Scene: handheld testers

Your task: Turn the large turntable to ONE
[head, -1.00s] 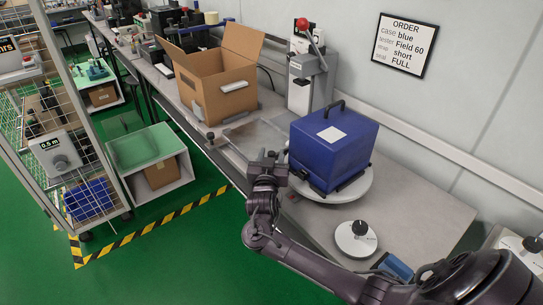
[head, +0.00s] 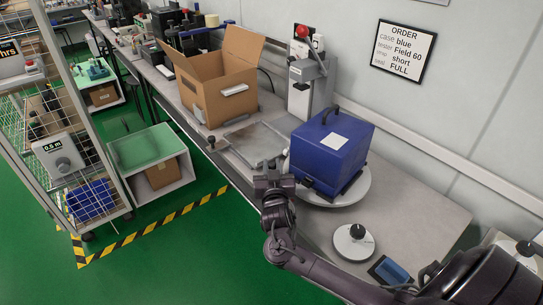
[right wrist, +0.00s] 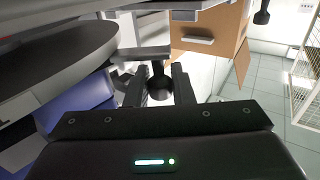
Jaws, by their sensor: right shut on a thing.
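The large turntable (head: 352,197) is a pale round disc on the bench, and a blue case (head: 327,160) with a black handle and white label stands on it. Marks on the turntable are not readable. My right gripper (head: 273,168) is at the turntable's left edge. In the right wrist view its two fingers (right wrist: 159,90) are shut on a dark round knob (right wrist: 159,84) on a short stem. The underside of a round plate (right wrist: 50,55) fills the left of that view. The knob is hidden in the head view. My left gripper is not in view.
A smaller round dial (head: 354,242) with a black knob lies nearer on the bench. A metal frame (head: 225,152), an open cardboard box (head: 215,95) and a press with a red knob (head: 304,75) stand beyond. An order sign (head: 404,48) hangs on the wall.

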